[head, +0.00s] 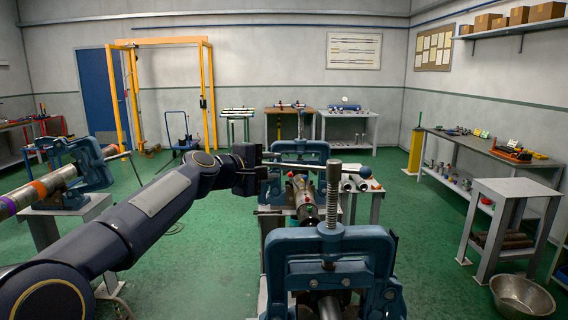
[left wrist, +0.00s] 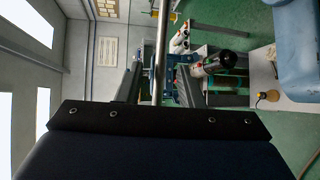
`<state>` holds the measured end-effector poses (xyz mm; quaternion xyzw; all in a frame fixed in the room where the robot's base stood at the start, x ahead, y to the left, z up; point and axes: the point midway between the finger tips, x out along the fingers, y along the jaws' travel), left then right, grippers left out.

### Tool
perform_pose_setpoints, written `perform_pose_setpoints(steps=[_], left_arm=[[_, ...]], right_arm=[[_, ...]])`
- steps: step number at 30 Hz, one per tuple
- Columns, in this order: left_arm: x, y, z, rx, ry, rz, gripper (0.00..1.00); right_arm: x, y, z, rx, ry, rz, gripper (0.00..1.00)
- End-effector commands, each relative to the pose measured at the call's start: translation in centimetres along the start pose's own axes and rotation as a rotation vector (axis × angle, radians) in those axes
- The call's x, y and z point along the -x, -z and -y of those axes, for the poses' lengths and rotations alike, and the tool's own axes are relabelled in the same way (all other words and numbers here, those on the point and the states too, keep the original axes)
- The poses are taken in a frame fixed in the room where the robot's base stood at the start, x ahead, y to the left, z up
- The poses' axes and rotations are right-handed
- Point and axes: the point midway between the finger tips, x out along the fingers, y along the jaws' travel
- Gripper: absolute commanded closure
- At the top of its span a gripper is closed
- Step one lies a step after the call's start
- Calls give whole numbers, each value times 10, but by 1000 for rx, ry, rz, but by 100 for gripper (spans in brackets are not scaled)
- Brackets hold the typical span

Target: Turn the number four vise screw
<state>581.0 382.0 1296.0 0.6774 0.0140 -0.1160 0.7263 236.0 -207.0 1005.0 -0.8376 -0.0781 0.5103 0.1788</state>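A blue vise (head: 328,262) with an upright threaded screw (head: 333,205) stands closest, at the lower middle of the head view. A second blue vise (head: 301,149) stands behind it, with a pipe (head: 304,196) between them. I can read no numbers on the vises. My left gripper (head: 264,177) is beside the second vise, at its left. In the left wrist view, its two fingers (left wrist: 160,84) are apart, and a long metal bar (left wrist: 161,45) runs between them with gaps on both sides. I cannot tell whether the bar touches anything. My right gripper is not in view.
Another blue vise (head: 84,164) holds a banded pipe (head: 38,192) at the left. A work table (head: 497,153) and a small stand (head: 508,190) are at the right, with a metal bowl (head: 522,297) on the floor. The green floor (head: 425,250) between is clear.

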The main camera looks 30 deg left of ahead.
Motion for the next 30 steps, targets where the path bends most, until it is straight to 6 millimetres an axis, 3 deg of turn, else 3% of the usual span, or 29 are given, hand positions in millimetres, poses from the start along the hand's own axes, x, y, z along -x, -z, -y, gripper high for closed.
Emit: perform_pose_setpoints(steps=[3,9,20,27,30], left_arm=[[-21,-1,-2,0,3,3,66],[-45,-1,-1,-2,3,3,66],[-50,-1,0,-5,2,0,66],[-50,-1,0,-5,2,0,98],[-50,-1,0,-5,3,1,100]], right_arm=[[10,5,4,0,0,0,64],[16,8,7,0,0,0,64],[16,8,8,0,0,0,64],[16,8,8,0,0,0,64],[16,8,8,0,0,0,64]])
